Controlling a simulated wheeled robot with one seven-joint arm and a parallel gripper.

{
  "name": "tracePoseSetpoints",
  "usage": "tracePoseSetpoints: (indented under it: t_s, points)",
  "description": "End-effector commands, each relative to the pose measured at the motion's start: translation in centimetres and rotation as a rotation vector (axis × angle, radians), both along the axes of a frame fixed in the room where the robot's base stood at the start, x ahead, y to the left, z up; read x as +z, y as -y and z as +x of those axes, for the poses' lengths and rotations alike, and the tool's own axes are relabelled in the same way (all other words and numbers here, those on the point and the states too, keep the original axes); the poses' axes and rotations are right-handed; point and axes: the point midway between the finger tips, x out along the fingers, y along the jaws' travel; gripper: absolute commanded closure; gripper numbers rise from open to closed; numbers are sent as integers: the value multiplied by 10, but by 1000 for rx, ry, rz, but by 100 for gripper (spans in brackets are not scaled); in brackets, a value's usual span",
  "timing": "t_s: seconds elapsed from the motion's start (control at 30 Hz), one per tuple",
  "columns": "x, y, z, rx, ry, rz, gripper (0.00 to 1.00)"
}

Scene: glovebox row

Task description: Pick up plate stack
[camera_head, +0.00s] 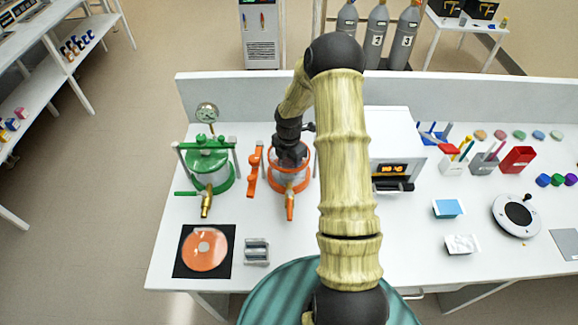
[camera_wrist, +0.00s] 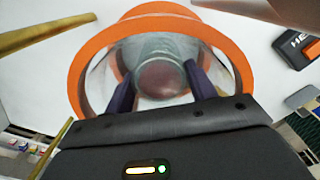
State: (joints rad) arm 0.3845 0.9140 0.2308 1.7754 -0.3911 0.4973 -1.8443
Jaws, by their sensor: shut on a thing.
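The plate stack (camera_wrist: 160,76) is a round, clear greyish stack inside the orange-rimmed chamber in the wrist view. My gripper (camera_wrist: 161,88) reaches down through the chamber's open top, with one dark finger on each side of the stack, shut on it. The orange chamber (camera_head: 289,184) stands on the bench in the head view, with my gripper (camera_head: 292,158) in its mouth. My arm and the chamber wall hide most of the stack there.
A green chamber (camera_head: 210,168) with a gauge stands to the left. An orange disc (camera_head: 204,249) lies on a black mat (camera_head: 183,270) at the front left, beside a grey metal block (camera_head: 256,251). A white instrument (camera_head: 393,135) stands right of my arm. The right front bench is partly clear.

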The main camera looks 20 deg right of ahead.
Motion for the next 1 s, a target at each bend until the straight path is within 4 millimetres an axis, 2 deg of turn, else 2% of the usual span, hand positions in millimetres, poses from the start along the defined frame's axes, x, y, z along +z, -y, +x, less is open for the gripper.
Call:
tracePoseSetpoints:
  t_s: [0.13,0.27,0.6,0.7,1.0]
  points:
    - [6,0,1,0,2,0,72]
    - [21,1,1,-1,4,0,72]
    - [84,0,1,-1,4,0,72]
    - [95,1,1,-1,4,-1,72]
    - [101,0,0,0,1,1,72]
